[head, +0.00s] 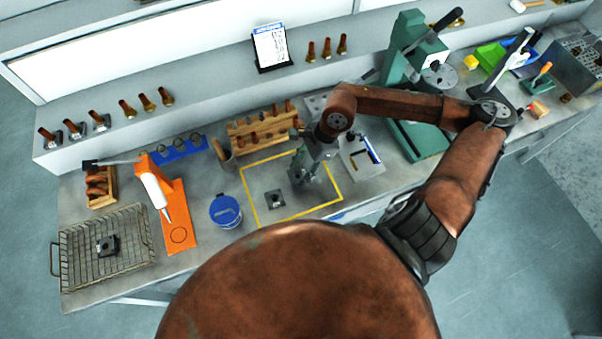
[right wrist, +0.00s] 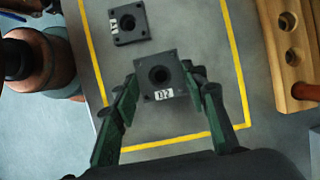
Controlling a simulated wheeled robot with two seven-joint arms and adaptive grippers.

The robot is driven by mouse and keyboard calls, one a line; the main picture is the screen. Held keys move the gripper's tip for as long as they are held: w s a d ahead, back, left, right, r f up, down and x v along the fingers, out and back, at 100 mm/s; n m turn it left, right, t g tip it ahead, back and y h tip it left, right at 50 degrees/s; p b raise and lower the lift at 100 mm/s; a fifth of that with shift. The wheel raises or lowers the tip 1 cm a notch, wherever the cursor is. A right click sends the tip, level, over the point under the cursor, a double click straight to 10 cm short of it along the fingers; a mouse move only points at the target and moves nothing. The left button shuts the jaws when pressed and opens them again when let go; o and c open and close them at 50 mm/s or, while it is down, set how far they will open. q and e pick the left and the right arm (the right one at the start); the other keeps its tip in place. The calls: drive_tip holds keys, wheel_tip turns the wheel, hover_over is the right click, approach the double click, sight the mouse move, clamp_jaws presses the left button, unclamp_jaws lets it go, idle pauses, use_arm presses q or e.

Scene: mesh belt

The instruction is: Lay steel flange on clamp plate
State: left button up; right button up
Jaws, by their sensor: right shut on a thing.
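My right gripper (head: 303,178) is over the right part of the yellow-outlined area on the bench. In the right wrist view the gripper (right wrist: 163,82) is shut on a dark square steel flange (right wrist: 161,92) with a round central hole and a white label. A similar dark square piece (head: 275,199) with a central hole lies inside the yellow outline, left of the gripper. It also shows in the right wrist view (right wrist: 129,22), apart from the held flange. I cannot tell which thing is the clamp plate. My left gripper is not in view.
A wire basket (head: 75,262) holding a dark piece (head: 107,246) stands at far left. An orange stand (head: 178,215) and a blue tub (head: 225,211) are left of the yellow outline (head: 244,190). A wooden rack (head: 262,128) is behind; a green press (head: 417,142) stands right.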

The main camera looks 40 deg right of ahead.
sight(303, 171)
drive_tip(key=shift+w+d+f, duration=0.1)
drive_tip(key=shift+f, duration=0.85)
drive_tip(key=shift+w+d+f, duration=0.1)
drive_tip(key=shift+f, duration=0.85)
drive_tip(key=shift+f, duration=0.2)
drive_tip(key=o, duration=1.5)
drive_tip(key=shift+c, duration=0.2)
drive_tip(key=shift+r, duration=0.2)
